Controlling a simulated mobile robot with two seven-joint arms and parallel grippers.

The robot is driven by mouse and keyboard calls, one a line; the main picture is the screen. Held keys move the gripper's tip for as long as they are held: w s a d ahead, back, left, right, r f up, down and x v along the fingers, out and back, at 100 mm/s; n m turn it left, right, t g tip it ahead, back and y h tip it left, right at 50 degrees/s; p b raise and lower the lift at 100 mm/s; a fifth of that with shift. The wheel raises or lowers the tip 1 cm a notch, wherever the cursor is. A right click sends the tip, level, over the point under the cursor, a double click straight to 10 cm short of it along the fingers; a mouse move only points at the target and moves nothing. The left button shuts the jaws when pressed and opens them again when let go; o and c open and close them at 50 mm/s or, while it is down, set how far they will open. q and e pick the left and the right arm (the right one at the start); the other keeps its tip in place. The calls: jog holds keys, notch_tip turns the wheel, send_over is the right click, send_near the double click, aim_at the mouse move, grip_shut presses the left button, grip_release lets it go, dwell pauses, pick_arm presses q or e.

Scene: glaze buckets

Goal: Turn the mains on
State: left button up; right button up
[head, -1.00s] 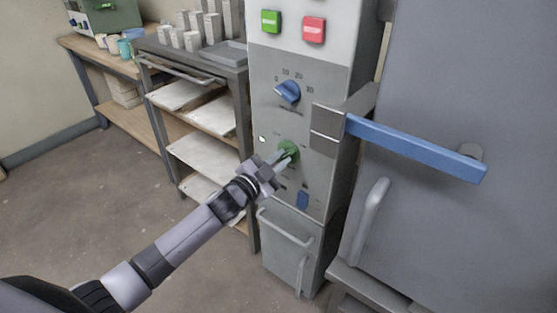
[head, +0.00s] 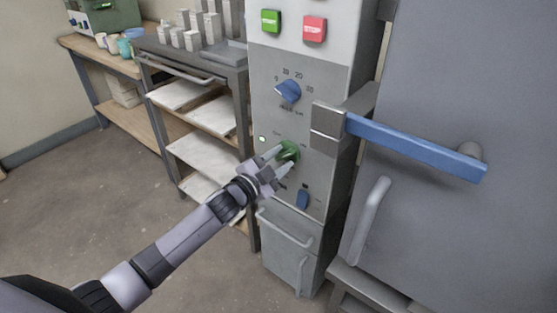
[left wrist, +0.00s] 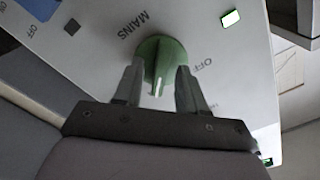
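The round green mains knob (head: 289,150) is on the grey control panel, below the blue dial. In the left wrist view the knob (left wrist: 162,55) has "MAINS" printed above it and "OFF" to its right; its raised grip points down the picture. My left gripper (head: 276,160) is open at the knob. In the left wrist view my left gripper (left wrist: 158,88) has one finger on each side of the grip, with gaps showing between. A small white lamp (head: 262,139) looks bright left of the knob. My right gripper is not in view.
A blue dial (head: 288,91), green button (head: 271,21) and red button (head: 314,28) are above the knob. A blue rocker switch (head: 302,199) is below it. A blue door handle (head: 415,148) juts out at the right. A shelf rack (head: 197,70) stands left of the panel.

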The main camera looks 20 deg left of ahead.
pick_arm(q)
jog(key=v, duration=0.7)
jog(key=shift+p, duration=0.45)
jog(key=s+f+n+g+y+p, duration=0.1)
jog(key=s+f+n+g+p, duration=0.1)
jog(key=s, duration=0.6)
jog(key=s+f+n+g+y+p, duration=0.1)
jog(key=s+f+n+g+p, duration=0.1)
jog(key=s+n+p, duration=0.3)
jog(key=s+f+n+g+y+p, duration=0.2)
jog(key=s+n+p, duration=0.1)
jog(key=s, duration=1)
jog(key=shift+s+d+n+g, duration=0.15)
jog(key=shift+d+n+g, duration=0.15)
jog(key=shift+n, duration=0.1)
